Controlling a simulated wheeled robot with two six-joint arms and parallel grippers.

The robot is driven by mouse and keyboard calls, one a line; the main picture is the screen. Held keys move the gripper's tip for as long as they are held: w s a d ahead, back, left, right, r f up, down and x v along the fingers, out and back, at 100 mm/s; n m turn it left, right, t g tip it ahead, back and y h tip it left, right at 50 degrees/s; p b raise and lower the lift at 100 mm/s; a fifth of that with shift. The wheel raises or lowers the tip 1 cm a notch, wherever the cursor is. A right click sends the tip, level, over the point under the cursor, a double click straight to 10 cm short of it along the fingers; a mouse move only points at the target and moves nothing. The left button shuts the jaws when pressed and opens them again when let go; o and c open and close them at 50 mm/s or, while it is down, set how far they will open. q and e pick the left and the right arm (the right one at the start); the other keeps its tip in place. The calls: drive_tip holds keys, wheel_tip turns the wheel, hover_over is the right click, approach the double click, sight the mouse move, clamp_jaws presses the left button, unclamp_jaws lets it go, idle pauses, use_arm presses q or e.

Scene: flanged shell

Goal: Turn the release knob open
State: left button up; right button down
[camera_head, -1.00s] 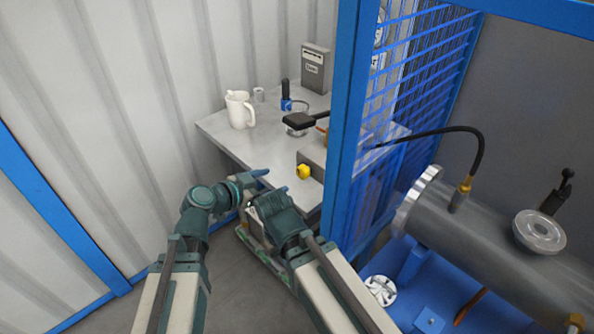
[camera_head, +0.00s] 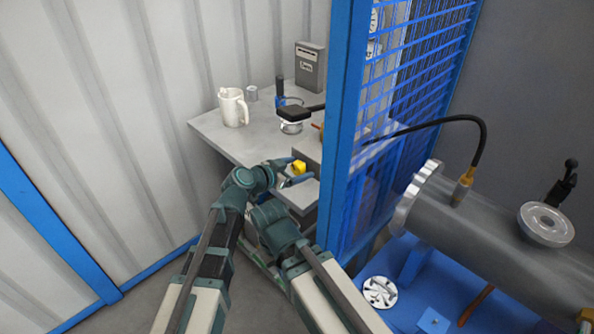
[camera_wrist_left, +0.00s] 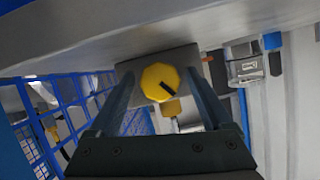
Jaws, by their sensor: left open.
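The release knob (camera_head: 298,167) is yellow and sits on the front of a grey box on the table, partly behind my left gripper in the head view. In the left wrist view the yellow knob (camera_wrist_left: 159,82) faces the camera, with a dark slanting mark on it. My left gripper (camera_wrist_left: 165,75) is open, with one finger on each side of the knob in that view. I cannot tell whether the fingers touch it. In the head view my left gripper (camera_head: 284,175) reaches the table's front. My right arm shows, but its fingertips are not visible.
A blue mesh frame (camera_head: 337,160) stands to the right. Beyond it lies a metal cylinder (camera_head: 480,222) with a hose.

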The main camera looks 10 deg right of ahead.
use_arm(q)
drive_tip(key=shift+c, duration=0.3)
clamp_jaws()
idle(0.3)
drive_tip(key=shift+w+n+g+h, duration=0.15)
drive_tip(key=shift+n+g+h, duration=0.3)
drive_tip(key=shift+n, duration=0.35)
drive_tip(key=shift+a+f+n+g+h, duration=0.1)
drive_tip(key=shift+n+g+h, duration=0.15)
drive_tip(key=shift+n+g, duration=0.5)
drive_tip(key=shift+n+g+h+b, duration=0.45)
drive_tip(key=shift+n+b, duration=0.3)
drive_tip(key=shift+n, duration=0.5)
drive_tip(key=shift+n+g+h+b, duration=0.25)
drive_tip(key=shift+n+h+b, duration=0.25)
drive_tip(key=shift+n, duration=0.3)
